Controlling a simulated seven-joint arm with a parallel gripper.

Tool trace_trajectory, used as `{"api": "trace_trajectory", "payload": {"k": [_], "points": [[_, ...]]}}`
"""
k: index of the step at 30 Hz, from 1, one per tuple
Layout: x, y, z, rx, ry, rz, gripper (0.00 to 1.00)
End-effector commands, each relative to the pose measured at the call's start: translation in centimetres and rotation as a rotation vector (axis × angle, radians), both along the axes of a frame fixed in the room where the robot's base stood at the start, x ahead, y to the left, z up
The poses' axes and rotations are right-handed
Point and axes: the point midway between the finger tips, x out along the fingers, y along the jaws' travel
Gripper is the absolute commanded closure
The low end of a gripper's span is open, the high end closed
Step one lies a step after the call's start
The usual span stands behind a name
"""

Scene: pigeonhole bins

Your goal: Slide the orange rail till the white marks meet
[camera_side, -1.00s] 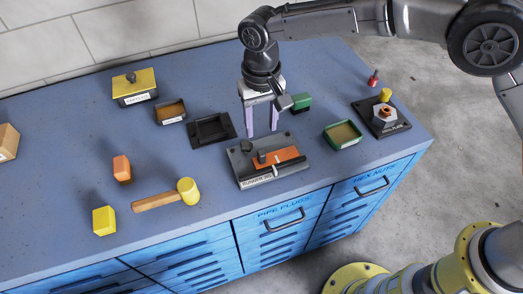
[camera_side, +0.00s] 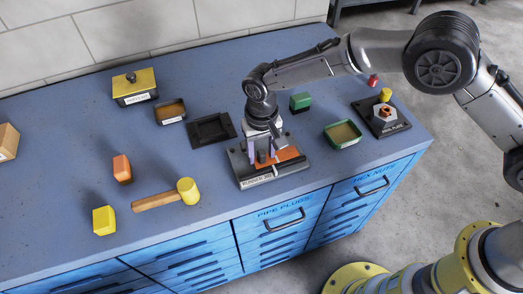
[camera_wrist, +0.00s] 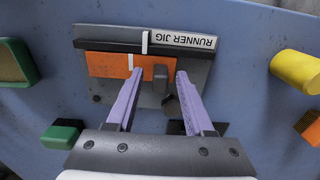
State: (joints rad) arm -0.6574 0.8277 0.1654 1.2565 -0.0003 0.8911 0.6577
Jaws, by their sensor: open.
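The runner jig (camera_side: 243,184) is a dark grey plate on the blue bench, and its labelled front bar (camera_wrist: 105,45) shows in the wrist view. The orange rail (camera_wrist: 108,65) lies along this bar; it also shows in the side view (camera_side: 291,153). A dark grey knob (camera_wrist: 161,79) stands at the rail's right part in the wrist view. My gripper (camera_wrist: 160,73) is open, with one lilac finger on each side of the knob. The rail's white mark (camera_wrist: 130,62) sits left of the bar's white mark (camera_wrist: 145,42); they are apart. In the side view my gripper (camera_side: 262,160) partly hides the jig.
A mallet (camera_side: 155,201) lies further left.

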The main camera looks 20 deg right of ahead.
Motion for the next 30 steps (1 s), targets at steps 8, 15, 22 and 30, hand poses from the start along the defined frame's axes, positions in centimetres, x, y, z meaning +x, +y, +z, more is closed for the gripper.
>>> {"api": "trace_trajectory", "payload": {"k": [8,15,22,30], "points": [[0.0,0.0,0.02,0.0,0.0,0.0,0.94],[0.0,0.0,0.04,0.0,0.0,0.0,1.0],[0.0,0.01,0.05,0.0,0.0,0.0,1.0],[0.01,0.01,0.07,0.0,0.0,0.0,1.0]]}}
